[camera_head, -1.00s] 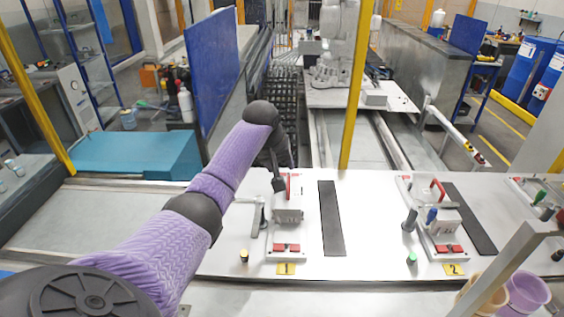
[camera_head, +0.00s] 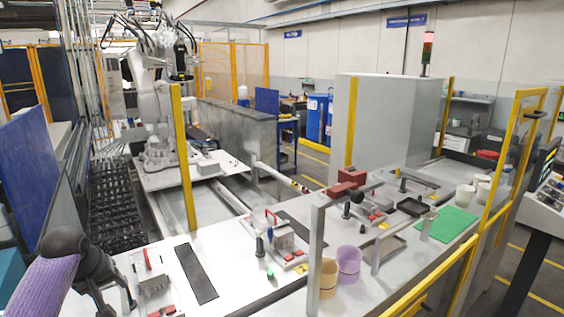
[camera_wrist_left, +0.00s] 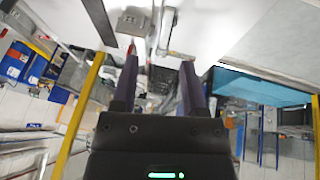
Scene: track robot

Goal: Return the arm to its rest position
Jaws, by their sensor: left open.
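My left arm, with a purple sleeve and dark joints, comes in at the lower left of the head view. Its dark gripper (camera_head: 118,292) is over the white table (camera_head: 235,262), beside the first clamp fixture (camera_head: 152,283) with its red handle. In the left wrist view the two fingers of the gripper (camera_wrist_left: 160,82) are apart with nothing between them. A grey block of a fixture (camera_wrist_left: 134,22) shows past the fingertips. Whether the gripper touches the fixture cannot be told. My right arm is not in view.
A second clamp fixture (camera_head: 283,240) stands to the right. A yellow post (camera_head: 183,150) and a grey post (camera_head: 317,250) rise around the table. Purple (camera_head: 349,262) and tan (camera_head: 328,280) cups stand at the front edge. A blue panel (camera_head: 28,180) is at far left.

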